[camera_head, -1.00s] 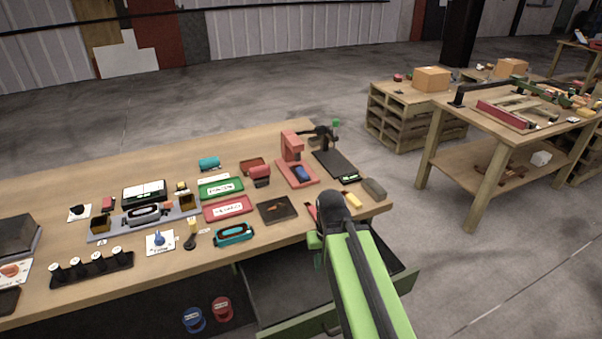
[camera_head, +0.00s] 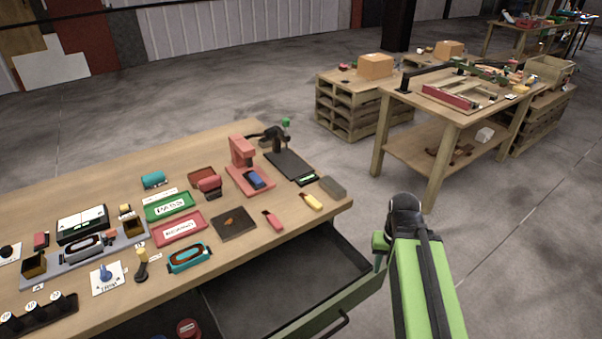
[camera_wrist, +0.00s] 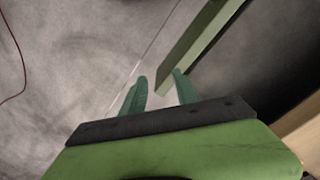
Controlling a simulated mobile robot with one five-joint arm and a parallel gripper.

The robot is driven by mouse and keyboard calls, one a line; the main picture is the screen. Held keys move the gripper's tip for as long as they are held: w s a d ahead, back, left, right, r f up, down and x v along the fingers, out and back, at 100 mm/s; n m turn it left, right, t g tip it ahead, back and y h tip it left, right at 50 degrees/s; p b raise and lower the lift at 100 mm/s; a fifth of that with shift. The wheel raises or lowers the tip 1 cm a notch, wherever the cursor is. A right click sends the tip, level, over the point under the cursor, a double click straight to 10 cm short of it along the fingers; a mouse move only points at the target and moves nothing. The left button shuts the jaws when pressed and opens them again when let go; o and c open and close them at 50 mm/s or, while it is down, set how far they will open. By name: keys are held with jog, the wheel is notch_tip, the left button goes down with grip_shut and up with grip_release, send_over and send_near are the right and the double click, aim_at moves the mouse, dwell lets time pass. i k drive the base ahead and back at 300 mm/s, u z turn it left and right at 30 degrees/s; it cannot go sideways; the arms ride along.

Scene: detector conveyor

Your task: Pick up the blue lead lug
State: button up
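A small blue piece (camera_head: 256,181) lies on the base of a red stand (camera_head: 243,155) near the right end of the workbench. A blue knob-like piece (camera_head: 105,273) sits on a white card farther left. I cannot tell for certain whether either is the blue lead lug. A red lug-like piece (camera_head: 272,220) and a yellow one (camera_head: 312,202) lie near the front right edge. My gripper (camera_wrist: 160,74) is open and empty in the wrist view, with floor and a green drawer edge beyond its fingers. My arm is right of the bench, away from these pieces.
An open green drawer (camera_head: 345,299) juts out below the bench front, close to my arm. A grey block (camera_head: 333,187) lies at the bench's right corner. A second wooden table (camera_head: 450,130) stands behind right. The floor between is clear.

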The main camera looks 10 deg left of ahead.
aim_at(254, 177)
jog(key=z, duration=0.8)
jog(key=i, duration=4.15)
jog(key=z, duration=5.5)
jog(key=i, duration=0.1)
jog(key=z, duration=3.05)
jog(key=k, duration=0.2)
jog(key=u, duration=2)
jog(key=i, duration=0.75)
jog(key=z, duration=0.05)
